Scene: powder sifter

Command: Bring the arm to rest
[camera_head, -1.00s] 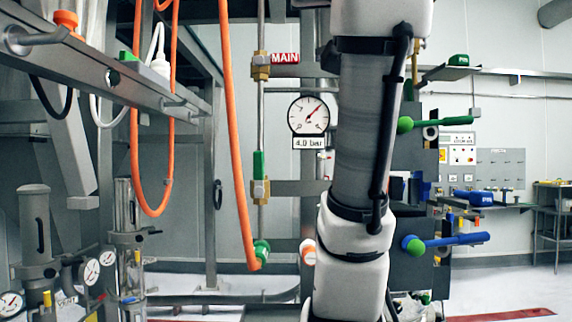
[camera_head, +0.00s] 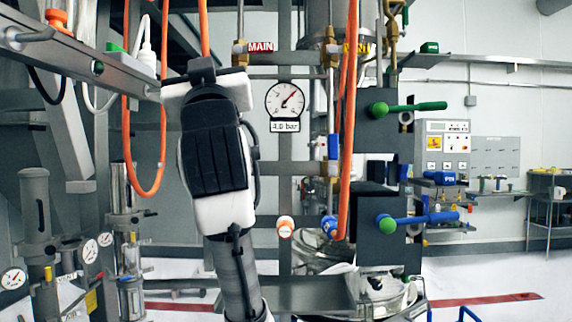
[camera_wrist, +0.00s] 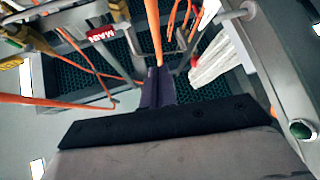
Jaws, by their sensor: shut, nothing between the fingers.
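My arm, white with a black pad and a grey sleeve, rises from the bottom of the head view and leans left. My gripper's fingers cannot be made out clearly in the head view. In the wrist view my gripper (camera_wrist: 157,72) shows as a narrow dark shape beyond the black edge of the wrist. It is shut and empty. An orange hose (camera_wrist: 155,30) appears in line with the fingertips; whether they touch cannot be told.
The red MAIN sign (camera_head: 260,47) is close right of my arm's upper end. A steel rail (camera_head: 85,52) and a looped orange hose (camera_head: 163,150) are on the left. Green-handled (camera_head: 418,107) and blue-handled (camera_head: 428,218) valves stick out on the right.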

